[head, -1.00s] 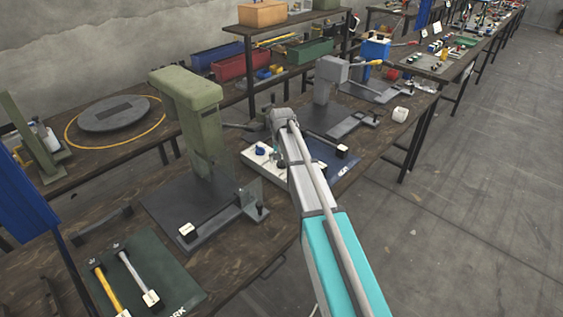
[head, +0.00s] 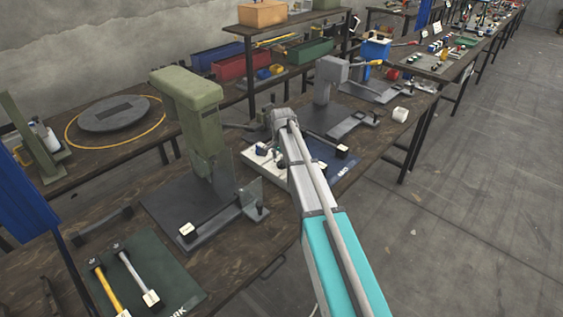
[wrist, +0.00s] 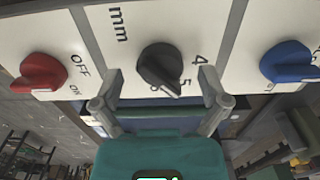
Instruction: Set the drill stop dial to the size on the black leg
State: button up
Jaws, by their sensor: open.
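The dark grey dial (wrist: 160,67) is in the middle of the wrist view, on a white panel (wrist: 205,35) marked "mm". The numbers 4 and 5 show beside it, and another is partly hidden below. Its pointer tip lies near the 5, but the exact setting is hard to tell. My gripper (wrist: 158,86) is open, with one finger on each side of the dial's lower part; contact cannot be told. In the head view a dark bar with a white tag (head: 187,230) lies on the green press's base. Its writing is too small to read, and I cannot tell whether it is the black leg.
A red OFF/ON knob (wrist: 40,75) is left of the dial and a blue knob (wrist: 288,62) right of it. The green press (head: 190,100) stands left of my arm. A mat (head: 150,275) holds yellow and grey tagged pieces. The floor at right is clear.

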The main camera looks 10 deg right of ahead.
aim_at(282, 160)
jog(key=shift+m, duration=1)
notch_tip(282, 160, up, 8)
jog(key=p, duration=0.8)
jog(key=s+f+n+b, duration=0.2)
jog(key=s+n, duration=1)
jog(key=s, duration=1.7)
jog(key=shift+s+a+f+n, duration=0.15)
jog(key=shift+s+f+n, duration=0.15)
jog(key=shift+n, duration=0.1)
jog(key=shift+r, duration=0.1)
